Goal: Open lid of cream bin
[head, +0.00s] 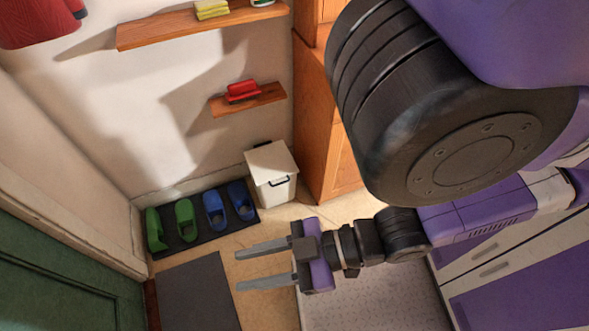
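The cream bin (273,191) stands on the floor against the back wall, just left of the orange-brown wooden cabinet. Its flat lid (270,161) looks closed, and a dark handle shows on the front near the lid's edge. My gripper (238,267) is in front of the bin and lower in the picture, pointing left. Its two long grey fingers are spread apart with nothing between them. The gripper is clear of the bin. My arm hides part of the right side of the room.
A dark mat with green slippers (185,220) and blue slippers (215,211) lies left of the bin. A grey mat (198,292) lies in front. The wooden cabinet (325,130) stands close on the bin's right. A small shelf (248,100) with a red item hangs above.

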